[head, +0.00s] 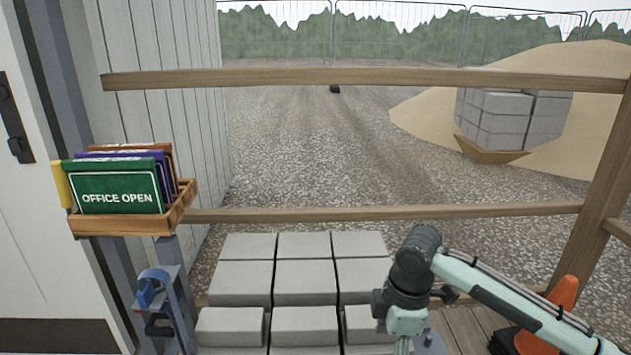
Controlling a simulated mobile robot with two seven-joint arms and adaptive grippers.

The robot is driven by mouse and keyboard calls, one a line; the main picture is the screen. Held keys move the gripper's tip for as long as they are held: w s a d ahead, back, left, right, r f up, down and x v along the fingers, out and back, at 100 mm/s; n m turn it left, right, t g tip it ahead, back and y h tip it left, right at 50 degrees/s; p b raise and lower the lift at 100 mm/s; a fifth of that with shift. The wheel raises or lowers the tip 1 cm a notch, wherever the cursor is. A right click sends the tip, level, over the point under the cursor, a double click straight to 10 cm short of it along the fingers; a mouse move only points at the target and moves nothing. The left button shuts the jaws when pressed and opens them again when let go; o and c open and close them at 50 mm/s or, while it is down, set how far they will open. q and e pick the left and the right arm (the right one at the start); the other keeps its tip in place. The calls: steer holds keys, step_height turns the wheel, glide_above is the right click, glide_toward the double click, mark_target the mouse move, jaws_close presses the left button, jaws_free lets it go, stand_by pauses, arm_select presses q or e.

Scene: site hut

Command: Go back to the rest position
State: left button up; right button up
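My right arm (500,290) comes in from the right edge. It bends at a dark joint in front of the grey blocks, and its lower part runs down out of the bottom of the picture. My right gripper is outside the view. No part of my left arm or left gripper can be made out.
A wooden tray (123,222) of signs, with a green "OFFICE OPEN" sign (115,193) in front, stands on a grey post at left. Stacked grey blocks (303,283) fill the lower middle. Wooden rails (380,214) cross behind. An orange cone (563,296) stands lower right.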

step_height(320, 180, down, 9)
steer(key=s+a+m+t+y+p, duration=0.2)
steer(key=s+m, duration=0.1)
steer(key=m, duration=0.5)
arm_select(q)
steer(key=d+p+x, duration=0.1)
steer(key=x, duration=0.7)
steer(key=shift+s+d+f+g+h, duration=0.3)
steer(key=shift+d+f+g, duration=0.1)
steer(key=shift+f, duration=0.2)
arm_select(e)
steer(key=s+d+f+m+h, duration=0.2)
steer(key=s+d+f+m, duration=0.2)
steer(key=s+d, duration=0.3)
steer(key=s+d+f+m+h, duration=0.2)
steer(key=s+d+f+m, duration=0.2)
steer(key=d, duration=0.5)
steer(key=s+f, duration=0.1)
steer(key=s, duration=0.1)
steer(key=shift+s+d+t, duration=0.2)
steer(key=shift+s+t, duration=0.15)
steer(key=shift+t, duration=0.05)
